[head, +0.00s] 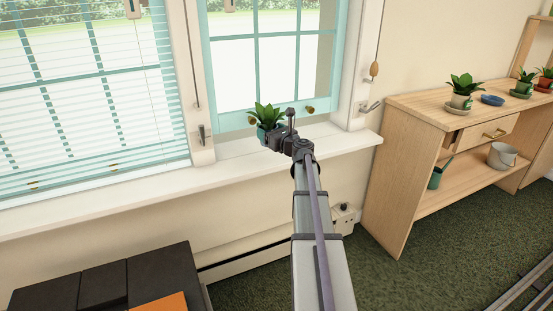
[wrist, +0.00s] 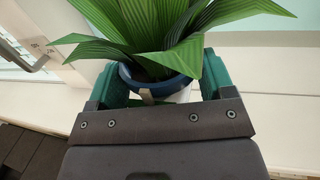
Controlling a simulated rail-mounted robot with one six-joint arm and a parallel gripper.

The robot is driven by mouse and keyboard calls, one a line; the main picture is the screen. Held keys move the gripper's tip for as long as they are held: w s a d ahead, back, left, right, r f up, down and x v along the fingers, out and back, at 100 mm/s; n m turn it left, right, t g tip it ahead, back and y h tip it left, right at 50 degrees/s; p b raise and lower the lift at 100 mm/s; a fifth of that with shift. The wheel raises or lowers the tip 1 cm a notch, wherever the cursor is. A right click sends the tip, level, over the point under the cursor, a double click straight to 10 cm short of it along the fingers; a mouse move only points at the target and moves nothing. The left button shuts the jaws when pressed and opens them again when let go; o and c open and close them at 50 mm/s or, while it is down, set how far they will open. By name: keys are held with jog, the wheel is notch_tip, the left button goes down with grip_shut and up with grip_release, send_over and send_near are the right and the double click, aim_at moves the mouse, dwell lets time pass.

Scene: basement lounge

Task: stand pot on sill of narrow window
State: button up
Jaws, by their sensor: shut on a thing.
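The pot is blue with a leafy green plant (head: 267,114); its rim (wrist: 150,86) shows between my fingers in the wrist view. My gripper (head: 271,137) is shut on the pot, with a green finger on each side of it. In the head view the pot is upright in front of the narrow window (head: 265,62), at its white sill (head: 335,143). My gripper hides most of the pot's lower part, so I cannot tell whether its base touches the sill.
A wider window with blinds (head: 80,90) is at the left, with a window handle (head: 202,135) between the two. A wooden shelf unit (head: 425,105) with other potted plants (head: 461,90) stands at the right. The sill right of my gripper is clear. A dark box-like piece (head: 100,290) is below left.

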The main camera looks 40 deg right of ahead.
notch_tip(320, 180, down, 6)
jog(key=b, duration=0.4)
jog(key=shift+f, duration=0.2)
jog(key=shift+r, duration=0.25)
jog(key=shift+f, duration=0.2)
jog(key=o, duration=1)
jog(key=shift+o, duration=0.2)
jog(key=shift+r, duration=0.25)
jog(key=s, duration=1.2)
jog(key=w+a+f+n+g+y, duration=0.1)
jog(key=a+f+n+g+y, duration=0.25)
jog(key=a+n, duration=0.65)
jog(key=w+a+f+n+g+y, duration=0.25)
jog(key=a+f+n, duration=0.2)
jog(key=a, duration=0.95)
jog(key=s+a+f+n+g+h, duration=0.2)
jog(key=s+a+f+n+g, duration=0.2)
jog(key=n, duration=0.7)
jog(key=s+a+f+n+g+h, duration=0.3)
jog(key=s+a+f+n+g, duration=0.2)
jog(key=s+a+n+g, duration=0.3)
jog(key=s+a+n, duration=0.3)
jog(key=s+a, duration=0.1)
jog(key=a, duration=0.2)
jog(key=shift+f, duration=0.15)
